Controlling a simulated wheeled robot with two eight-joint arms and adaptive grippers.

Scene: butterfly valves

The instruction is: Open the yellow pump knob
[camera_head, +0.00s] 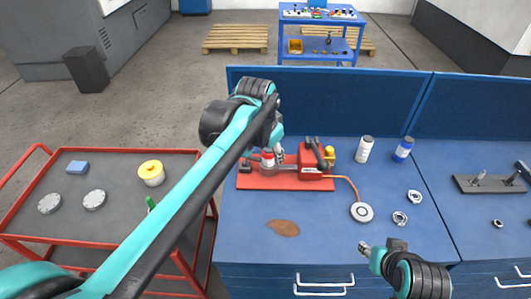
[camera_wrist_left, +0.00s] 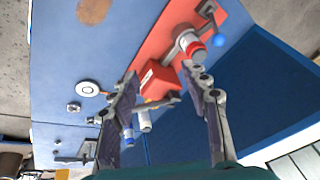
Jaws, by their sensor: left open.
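The pump stands on a red base plate (camera_head: 285,183) on the blue bench. A yellow knob (camera_head: 329,152) sits at the right end of its red block (camera_head: 311,171). My left gripper (camera_head: 279,153) hangs over the pump, left of the yellow knob. In the left wrist view its fingers (camera_wrist_left: 160,76) are wide apart, with the red block (camera_wrist_left: 152,82) showing between them. The yellow knob is not clearly visible there; the left finger and a grey lever may hide it. My right gripper (camera_head: 364,246) is over the bench front, away from the pump; its jaws are too small to judge.
A white bottle (camera_head: 364,149) and blue bottle (camera_head: 403,149) stand right of the pump. An orange cable runs to a round disc (camera_head: 361,212). The front left bench is mostly clear.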

